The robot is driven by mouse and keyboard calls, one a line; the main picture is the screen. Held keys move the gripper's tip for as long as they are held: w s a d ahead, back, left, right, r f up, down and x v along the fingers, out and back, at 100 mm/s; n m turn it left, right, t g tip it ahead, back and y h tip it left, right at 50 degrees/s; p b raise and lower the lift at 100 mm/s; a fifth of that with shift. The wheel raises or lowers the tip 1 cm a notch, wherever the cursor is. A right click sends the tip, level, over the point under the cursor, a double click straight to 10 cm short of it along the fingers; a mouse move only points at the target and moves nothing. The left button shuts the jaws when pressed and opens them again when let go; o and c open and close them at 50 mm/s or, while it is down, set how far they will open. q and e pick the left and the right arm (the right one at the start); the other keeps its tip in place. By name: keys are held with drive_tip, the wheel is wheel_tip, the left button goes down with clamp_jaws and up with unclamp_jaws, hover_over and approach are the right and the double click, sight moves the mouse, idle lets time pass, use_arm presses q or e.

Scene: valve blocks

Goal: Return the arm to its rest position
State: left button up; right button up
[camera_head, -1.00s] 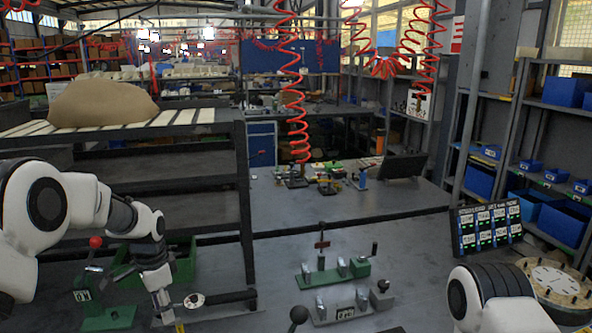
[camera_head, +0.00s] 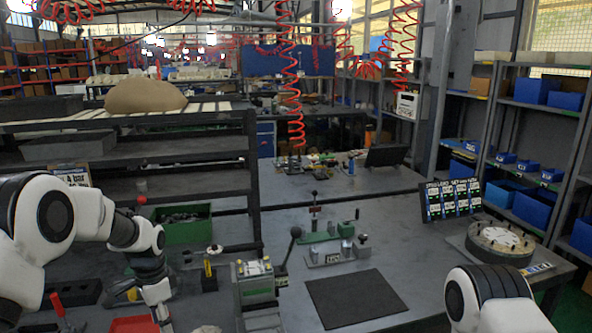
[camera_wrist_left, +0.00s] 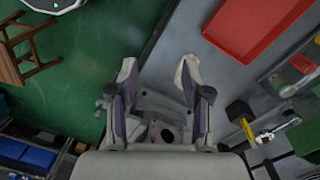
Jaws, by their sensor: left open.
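My left arm (camera_head: 145,250) comes in from the left in the head view and points down at the near left of the grey bench; its gripper end is cut off or hard to make out at the bottom edge. In the left wrist view my left gripper (camera_wrist_left: 158,80) is open, its two fingers apart with nothing between them. It hangs around the bench edge, between the green floor (camera_wrist_left: 75,75) and the bench top (camera_wrist_left: 215,75). My right arm (camera_head: 492,298) shows only as white links at the bottom right; its gripper is out of view.
A red tray (camera_head: 135,324) lies near my left arm, also in the wrist view (camera_wrist_left: 258,26). A valve block with a lever (camera_head: 255,285), a black mat (camera_head: 355,298), a green bin (camera_head: 182,228) and a round fixture (camera_head: 500,240) stand on the bench.

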use_arm(q)
drive_tip(key=s+d+f+n+g, duration=0.1)
drive_tip(key=s+d+f+g, duration=0.1)
drive_tip(key=s+f, duration=0.9)
drive_tip(key=s+d+f+g, duration=0.2)
drive_tip(key=s+f+g, duration=0.1)
drive_tip(key=s+f, duration=0.75)
drive_tip(key=s+f+n+t, duration=0.2)
drive_tip(key=s+n+t, duration=0.3)
drive_tip(key=s+n, duration=0.4)
drive_tip(key=s+d, duration=0.1)
drive_tip(key=s, duration=0.3)
drive_tip(key=shift+t, duration=0.3)
